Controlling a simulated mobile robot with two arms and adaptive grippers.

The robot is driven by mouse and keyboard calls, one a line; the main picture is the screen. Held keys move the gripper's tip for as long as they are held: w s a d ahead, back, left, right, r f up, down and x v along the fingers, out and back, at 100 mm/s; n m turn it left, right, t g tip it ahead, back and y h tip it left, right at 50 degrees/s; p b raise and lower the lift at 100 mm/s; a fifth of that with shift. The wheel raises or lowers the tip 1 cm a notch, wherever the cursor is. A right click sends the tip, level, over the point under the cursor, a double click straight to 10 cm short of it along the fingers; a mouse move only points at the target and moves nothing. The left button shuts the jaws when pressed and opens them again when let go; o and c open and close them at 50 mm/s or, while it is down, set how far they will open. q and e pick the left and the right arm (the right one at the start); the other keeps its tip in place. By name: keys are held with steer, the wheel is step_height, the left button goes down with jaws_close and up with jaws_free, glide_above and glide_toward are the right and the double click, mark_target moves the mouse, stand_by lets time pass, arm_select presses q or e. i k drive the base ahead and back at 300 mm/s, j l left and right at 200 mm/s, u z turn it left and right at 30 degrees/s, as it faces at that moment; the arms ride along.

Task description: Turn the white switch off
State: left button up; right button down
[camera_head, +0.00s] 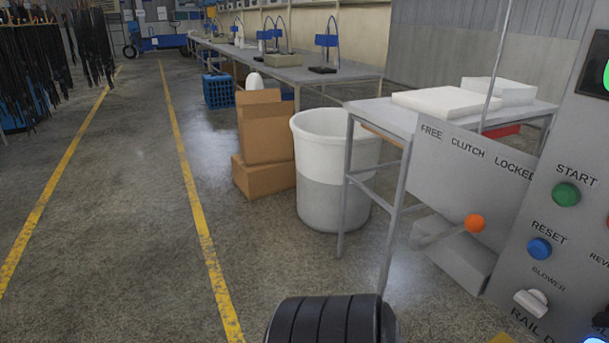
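The white switch (532,302) is on the grey control panel (512,262) at the lower right. It sits under the label BLOWER and above lettering that starts with RAIL. It has a pale base with a rounded white part that sticks up. I cannot tell whether it is on or off. Neither of my grippers can be made out in this view.
A green START button (566,194) and blue RESET button (540,249) are above the switch. An orange-knobbed clutch lever (474,223) is to its left. A white bin (335,165) and cardboard boxes (265,130) stand farther back.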

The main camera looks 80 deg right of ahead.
mark_target(534, 299)
steer(key=k+z, duration=0.1)
steer(key=z, duration=0.25)
steer(key=k+z, duration=0.15)
steer(key=z, duration=0.25)
steer(key=k+l+z, duration=0.1)
steer(key=z, duration=0.25)
steer(key=i+z, duration=0.1)
steer(key=z, duration=2.6)
